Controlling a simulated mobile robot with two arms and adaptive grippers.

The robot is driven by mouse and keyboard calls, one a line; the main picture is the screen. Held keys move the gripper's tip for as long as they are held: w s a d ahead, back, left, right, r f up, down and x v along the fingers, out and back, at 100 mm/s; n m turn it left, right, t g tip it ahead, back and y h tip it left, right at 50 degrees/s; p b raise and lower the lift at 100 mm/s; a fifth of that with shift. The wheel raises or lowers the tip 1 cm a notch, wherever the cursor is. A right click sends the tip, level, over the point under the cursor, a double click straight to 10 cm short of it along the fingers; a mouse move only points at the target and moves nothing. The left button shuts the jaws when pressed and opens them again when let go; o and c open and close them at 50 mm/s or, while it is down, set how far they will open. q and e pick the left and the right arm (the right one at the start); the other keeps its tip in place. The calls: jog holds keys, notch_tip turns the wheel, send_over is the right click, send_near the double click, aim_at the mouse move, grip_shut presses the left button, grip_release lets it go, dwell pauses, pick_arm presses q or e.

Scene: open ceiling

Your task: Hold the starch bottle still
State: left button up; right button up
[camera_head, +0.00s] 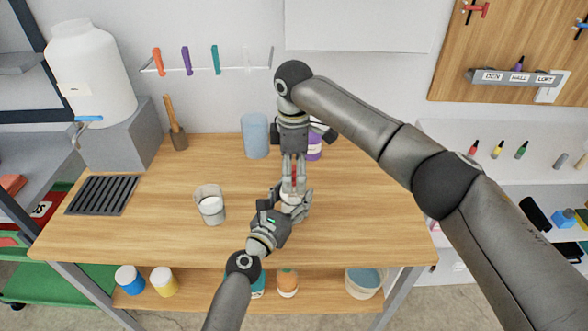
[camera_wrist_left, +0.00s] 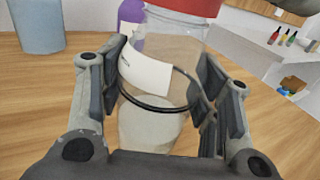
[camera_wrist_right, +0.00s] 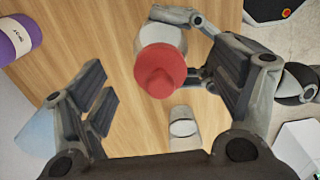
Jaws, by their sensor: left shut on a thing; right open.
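The starch bottle (camera_wrist_left: 160,75) is a clear bottle with a white label, pale contents and a red cap. My left gripper (camera_head: 297,203) is shut on its body, one finger on each side, and the bottle stands upright on the table. In the right wrist view the red cap (camera_wrist_right: 160,71) shows from above. My right gripper (camera_head: 293,185) is open above the bottle, its fingers pointing down on either side of the cap. In the head view most of the bottle is hidden by both grippers.
A clear cup with white contents (camera_head: 210,204) stands left on the wooden table (camera_head: 150,215). A blue cylinder (camera_head: 255,135) and a purple bottle (camera_head: 314,148) stand behind. A black grate (camera_head: 102,195) and a large white jug (camera_head: 90,75) are at the left.

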jog(key=shift+r, duration=0.1)
jog(key=shift+r, duration=2.9)
jog(key=shift+c, duration=0.4)
grip_shut()
jog(key=shift+a, duration=0.1)
